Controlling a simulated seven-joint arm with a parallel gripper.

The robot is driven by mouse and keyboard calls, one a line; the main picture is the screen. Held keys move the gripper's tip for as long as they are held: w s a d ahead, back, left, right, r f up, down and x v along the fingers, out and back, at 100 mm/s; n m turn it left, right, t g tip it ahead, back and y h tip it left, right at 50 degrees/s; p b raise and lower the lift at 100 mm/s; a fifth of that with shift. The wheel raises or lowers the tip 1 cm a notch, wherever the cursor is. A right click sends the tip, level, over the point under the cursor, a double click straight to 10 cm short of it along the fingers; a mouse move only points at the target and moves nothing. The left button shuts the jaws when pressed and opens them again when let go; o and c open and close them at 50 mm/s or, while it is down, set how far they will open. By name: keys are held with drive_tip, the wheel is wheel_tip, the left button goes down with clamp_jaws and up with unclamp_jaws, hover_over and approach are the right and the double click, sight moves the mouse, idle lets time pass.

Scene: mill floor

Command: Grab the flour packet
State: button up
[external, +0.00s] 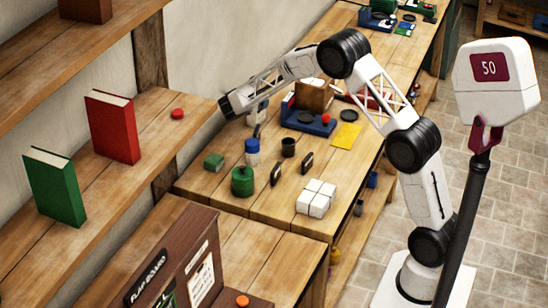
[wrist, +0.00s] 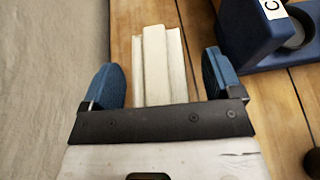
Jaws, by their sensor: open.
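A cream-white block-like thing with a raised middle strip (wrist: 162,65), which looks like the flour packet, is on the wooden surface in the wrist view. My gripper (wrist: 163,78) is open, with one blue finger on each side of it. A gap shows between each finger and the packet. The near end of the packet is hidden by the dark gripper bar. In the external view my gripper (external: 257,131) points down over the far left side of the bench, near the wall. I cannot make out the packet there.
A blue machine (external: 312,121) stands right of my gripper; its blue body (wrist: 250,38) is close to the right finger in the wrist view. The wall (wrist: 50,90) is to the left. A blue-and-white jar (external: 252,152), green canister (external: 242,181) and white blocks (external: 316,197) stand nearer.

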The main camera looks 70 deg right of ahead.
drive_tip(key=shift+c, duration=0.3)
drive_tip(key=c, duration=1.2)
drive_tip(key=shift+r, duration=0.1)
drive_tip(key=shift+r, duration=0.75)
wheel_tip(320, 180, up, 2)
drive_tip(key=shift+r, duration=0.15)
drive_tip(key=s+a, duration=0.3)
drive_tip(key=s, duration=0.4)
drive_tip(key=s+a+r, duration=0.1)
drive_tip(key=s+a, duration=0.3)
drive_tip(key=s, duration=0.3)
drive_tip(key=shift+s, duration=0.15)
